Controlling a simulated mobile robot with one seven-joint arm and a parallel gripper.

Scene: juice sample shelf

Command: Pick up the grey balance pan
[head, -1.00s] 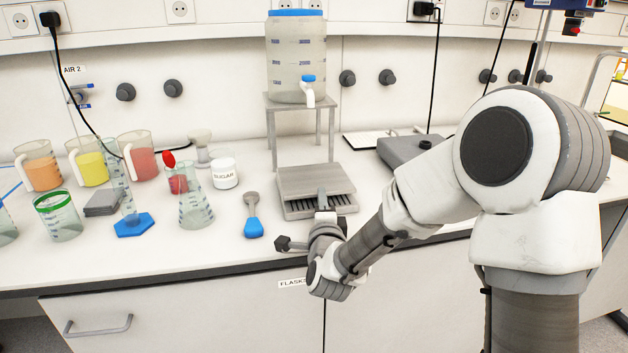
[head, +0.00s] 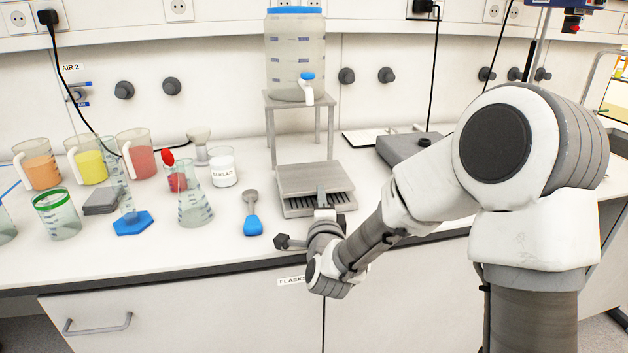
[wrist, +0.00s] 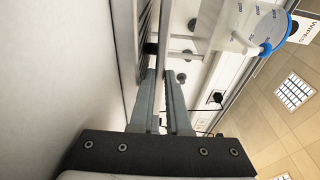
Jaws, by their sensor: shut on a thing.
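The grey balance pan (head: 312,177) is a flat square plate over a dark slotted tray (head: 318,206) on the bench, below the stand with the water container. My gripper (head: 322,188) is at the pan's front edge, coming from the front, and is shut on it. In the wrist view my gripper's two fingers (wrist: 161,78) stand close together with a thin grey edge (wrist: 158,100) between them. I cannot tell whether the pan is clear of the slotted tray or touches it.
A blue-handled scoop (head: 251,218) lies left of the tray. Further left stand a flask (head: 195,205), a sugar jar (head: 223,168), a blue-footed cylinder (head: 133,223) and several jugs. The stand (head: 300,106) is close behind the pan. A grey device (head: 408,150) is at the back right.

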